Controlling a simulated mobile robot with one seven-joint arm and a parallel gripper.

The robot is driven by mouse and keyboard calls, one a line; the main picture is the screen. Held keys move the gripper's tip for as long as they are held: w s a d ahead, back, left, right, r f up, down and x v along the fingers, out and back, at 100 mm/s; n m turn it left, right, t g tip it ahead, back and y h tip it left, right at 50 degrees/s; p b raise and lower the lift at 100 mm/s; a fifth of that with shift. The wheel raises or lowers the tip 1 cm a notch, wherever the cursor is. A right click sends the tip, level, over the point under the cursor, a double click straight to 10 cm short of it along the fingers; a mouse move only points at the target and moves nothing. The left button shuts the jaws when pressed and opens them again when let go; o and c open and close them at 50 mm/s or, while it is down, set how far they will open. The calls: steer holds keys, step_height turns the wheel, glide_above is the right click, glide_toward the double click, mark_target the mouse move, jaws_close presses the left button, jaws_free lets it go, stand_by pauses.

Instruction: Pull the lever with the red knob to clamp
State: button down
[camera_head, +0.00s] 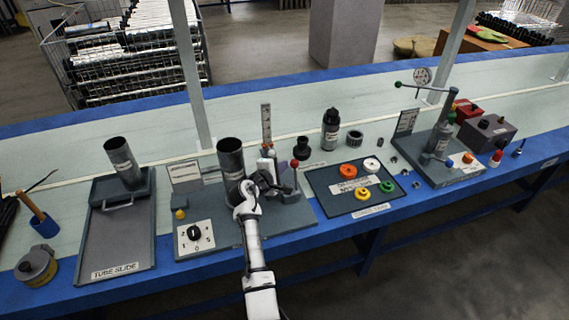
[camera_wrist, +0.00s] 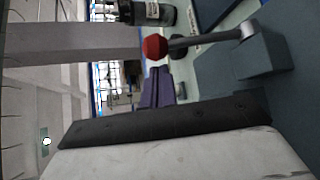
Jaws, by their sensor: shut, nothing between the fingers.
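The lever's red knob (camera_head: 294,163) tops a thin rod on the right part of a grey fixture plate (camera_head: 292,222). In the wrist view the red knob (camera_wrist: 155,47) ends a metal rod (camera_wrist: 205,40) that runs right to a grey block (camera_wrist: 255,55). My gripper (camera_head: 272,188) is shut and empty. It is over the fixture, left of and a little nearer than the lever, beside a dark upright tube (camera_head: 231,165). The knob appears apart from my gripper. My fingertips are hard to make out.
A numbered dial (camera_head: 194,234) and yellow knob (camera_head: 180,214) sit left on the fixture. A board with coloured rings (camera_head: 350,200) lies right of it, a tube slide (camera_head: 118,245) left.

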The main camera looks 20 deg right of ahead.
steer(key=shift+x, duration=0.9)
steer(key=shift+s+f+b, duration=0.1)
steer(key=shift+s+b, duration=0.05)
steer(key=shift+b, duration=0.15)
